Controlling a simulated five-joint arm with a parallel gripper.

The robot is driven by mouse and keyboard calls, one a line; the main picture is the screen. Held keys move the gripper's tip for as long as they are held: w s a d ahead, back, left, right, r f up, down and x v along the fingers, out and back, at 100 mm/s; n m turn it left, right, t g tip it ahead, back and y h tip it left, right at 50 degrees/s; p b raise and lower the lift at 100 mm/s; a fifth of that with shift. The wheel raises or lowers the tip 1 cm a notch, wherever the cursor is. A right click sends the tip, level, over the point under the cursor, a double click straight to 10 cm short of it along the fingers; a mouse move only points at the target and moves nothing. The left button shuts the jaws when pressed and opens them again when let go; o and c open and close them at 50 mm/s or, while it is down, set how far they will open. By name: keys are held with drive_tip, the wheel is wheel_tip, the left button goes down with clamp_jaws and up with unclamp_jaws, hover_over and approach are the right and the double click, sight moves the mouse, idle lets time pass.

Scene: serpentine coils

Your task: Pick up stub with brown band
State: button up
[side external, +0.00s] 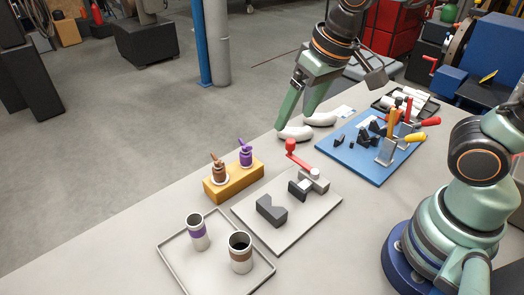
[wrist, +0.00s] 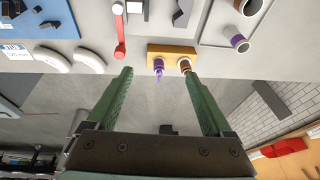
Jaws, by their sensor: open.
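The stub with the brown band (side external: 241,262) is a pale, short tube with a dark open top, standing upright at the right of a shallow grey tray (side external: 177,274). In the wrist view the stub (wrist: 248,7) shows partly at the top edge. A similar stub with a purple band (side external: 197,236) stands behind it to the left, and in the wrist view (wrist: 238,42) it leans into sight. My gripper (side external: 294,118) is open and empty, above the far table edge, well away from the tray. Its two green fingers (wrist: 158,78) are spread apart in the wrist view.
A yellow block (side external: 234,181) holds a brown and a purple plug-like piece. A grey plate (side external: 285,232) carries a dark notched block and a red-handled clamp (side external: 297,158). White rounded pieces (side external: 295,133) and a blue board (side external: 350,153) with clamps lie farther back.

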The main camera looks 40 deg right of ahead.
drive_tip(key=s+a+f+g, duration=0.15)
drive_tip(key=a+f, duration=0.35)
drive_tip(key=a, duration=0.6)
drive_tip(key=g+h, duration=0.1)
drive_tip(key=g, duration=0.1)
hover_over(240, 247)
drive_tip(key=s, duration=0.1)
wheel_tip(240, 247, down, 5)
drive_tip(key=f, duration=0.8)
drive_tip(key=shift+a+f, duration=0.25)
drive_tip(key=shift+f, duration=0.05)
drive_tip(key=shift+r, duration=0.1)
clamp_jaws()
